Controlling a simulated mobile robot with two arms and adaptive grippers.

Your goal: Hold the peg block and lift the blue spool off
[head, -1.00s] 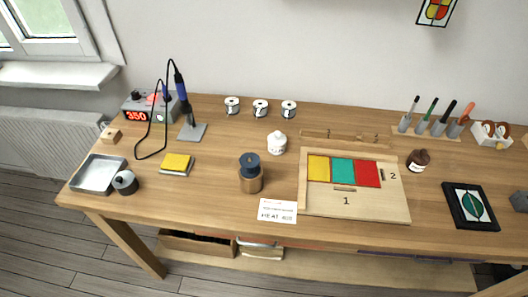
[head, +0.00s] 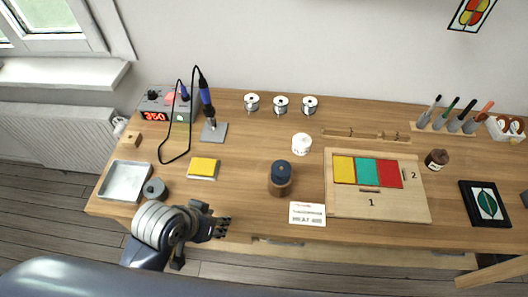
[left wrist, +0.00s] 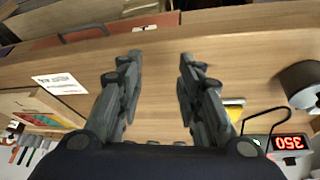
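The dark blue spool (head: 281,171) sits upright on top of the brown peg block (head: 280,190), which stands on the wooden table left of the board. My left gripper (head: 224,226) is at the table's front edge, to the left and in front of the peg block, apart from it. In the left wrist view my left gripper (left wrist: 160,64) is open, with bare table between its fingers. I cannot make out the block or spool in the left wrist view. My right gripper is not in view.
A white card (head: 307,214) lies in front of the block, right of my gripper. A grey round tin (head: 155,190) and metal tray (head: 124,181) are at left. A yellow sponge (head: 203,167), white jar (head: 302,144) and board (head: 424,206) surround the block.

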